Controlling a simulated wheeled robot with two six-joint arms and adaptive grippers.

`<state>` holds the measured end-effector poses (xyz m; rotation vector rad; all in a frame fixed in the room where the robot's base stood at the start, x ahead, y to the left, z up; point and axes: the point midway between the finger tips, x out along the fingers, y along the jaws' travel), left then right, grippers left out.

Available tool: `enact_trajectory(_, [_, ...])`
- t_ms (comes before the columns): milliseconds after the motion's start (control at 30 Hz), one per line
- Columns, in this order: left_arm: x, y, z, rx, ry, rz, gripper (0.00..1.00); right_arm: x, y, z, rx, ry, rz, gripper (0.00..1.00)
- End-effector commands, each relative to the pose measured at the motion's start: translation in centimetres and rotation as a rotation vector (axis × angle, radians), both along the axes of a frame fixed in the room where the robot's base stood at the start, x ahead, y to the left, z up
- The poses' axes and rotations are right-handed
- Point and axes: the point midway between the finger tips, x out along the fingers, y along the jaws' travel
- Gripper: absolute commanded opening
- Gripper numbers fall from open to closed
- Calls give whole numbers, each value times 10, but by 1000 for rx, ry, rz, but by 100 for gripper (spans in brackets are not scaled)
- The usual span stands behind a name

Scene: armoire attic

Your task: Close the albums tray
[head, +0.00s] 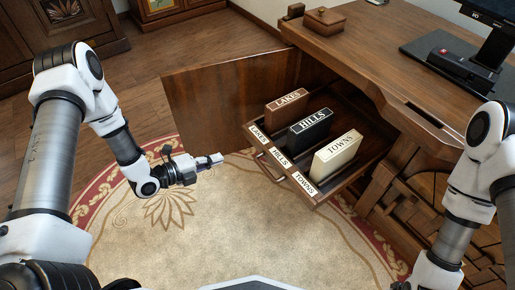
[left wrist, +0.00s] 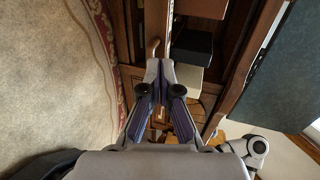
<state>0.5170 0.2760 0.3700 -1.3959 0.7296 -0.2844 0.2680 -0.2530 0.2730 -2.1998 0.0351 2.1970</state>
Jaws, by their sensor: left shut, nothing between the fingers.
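The albums tray (head: 322,188) is pulled out of the desk over the rug. A brown LAKES album (head: 287,107), a black HILLS album (head: 310,130) and a cream TOWNS album (head: 337,157) stand upright in it. Its front carries matching labels and a handle (head: 267,166); the handle also shows beyond my fingers in the left wrist view (left wrist: 153,47). My left gripper (head: 219,159) is shut and empty, in front of the tray and to the left of the handle, apart from it in the head view. My right gripper is out of view; only its arm shows at the right.
An open wooden door (head: 215,95) stands to the left of the tray. The desk top (head: 385,38) above holds a small wooden box (head: 325,20), a dark mat and a monitor stand. The rug (head: 240,235) in front is clear.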

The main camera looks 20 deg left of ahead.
Motion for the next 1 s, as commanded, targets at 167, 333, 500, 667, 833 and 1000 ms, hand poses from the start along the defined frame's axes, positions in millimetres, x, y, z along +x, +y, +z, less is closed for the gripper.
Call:
enact_trajectory(167, [23,-19,-14,3,-2,-6,0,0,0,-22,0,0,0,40])
enact_trajectory(333, [51,-42,-26,3,-1,-5,0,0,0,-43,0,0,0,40])
enact_trajectory(500, [78,-63,-33,2,0,-5,0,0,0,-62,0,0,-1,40])
enact_trajectory(667, [96,-76,-31,2,1,-2,0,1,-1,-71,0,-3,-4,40])
enact_trajectory(833, [101,-80,-27,0,3,1,0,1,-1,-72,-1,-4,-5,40])
enact_trajectory(1000, [101,-80,-27,0,4,1,0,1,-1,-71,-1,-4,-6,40])
